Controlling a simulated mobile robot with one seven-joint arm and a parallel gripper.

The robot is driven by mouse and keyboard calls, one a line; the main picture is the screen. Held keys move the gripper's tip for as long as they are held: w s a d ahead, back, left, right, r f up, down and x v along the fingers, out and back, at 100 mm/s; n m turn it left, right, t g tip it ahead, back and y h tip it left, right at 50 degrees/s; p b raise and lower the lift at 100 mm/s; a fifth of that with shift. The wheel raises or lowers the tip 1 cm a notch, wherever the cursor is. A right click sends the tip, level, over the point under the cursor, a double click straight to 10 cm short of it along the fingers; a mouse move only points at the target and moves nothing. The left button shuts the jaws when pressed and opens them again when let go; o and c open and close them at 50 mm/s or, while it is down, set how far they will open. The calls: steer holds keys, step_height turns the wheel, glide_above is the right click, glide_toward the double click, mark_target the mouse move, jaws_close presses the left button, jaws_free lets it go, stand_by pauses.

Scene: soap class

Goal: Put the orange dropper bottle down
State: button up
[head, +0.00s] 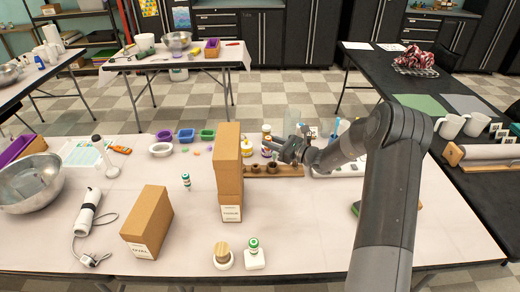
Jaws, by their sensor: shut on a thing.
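My gripper (272,146) is at the far middle of the near table, behind the tall brown box, with my arm reaching in from the right. It is shut on a small orange and white bottle (266,151), which I take to be the orange dropper bottle. The bottle is small and partly covered by the fingers, and I cannot tell whether its base touches anything. Similar small bottles with yellow or red parts (247,147) are beside it. A wooden rack (290,171) with dark round items lies just in front of the gripper.
A tall brown box (228,165) stands close left of the gripper. Another box (147,222), a metal bowl (33,183) and a striped bottle (186,181) are farther left. A green-capped bottle (254,256) stands at the front.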

steer(key=s+d+r+m+t+h, duration=0.1)
steer(key=d+m+t+h, duration=0.3)
steer(key=d+t+h, duration=0.1)
steer(key=shift+w+a+f, duration=0.65)
steer(key=shift+a+f, duration=1.05)
steer(key=shift+f, duration=0.1)
steer(key=shift+w+a+f, duration=0.6)
steer(key=shift+a+f, duration=1.05)
steer(key=shift+f, duration=0.1)
steer(key=shift+w+a+f, duration=0.65)
steer(key=shift+a+f, duration=1.05)
steer(key=shift+f, duration=0.1)
steer(key=shift+f, duration=0.5)
steer(key=o, duration=1)
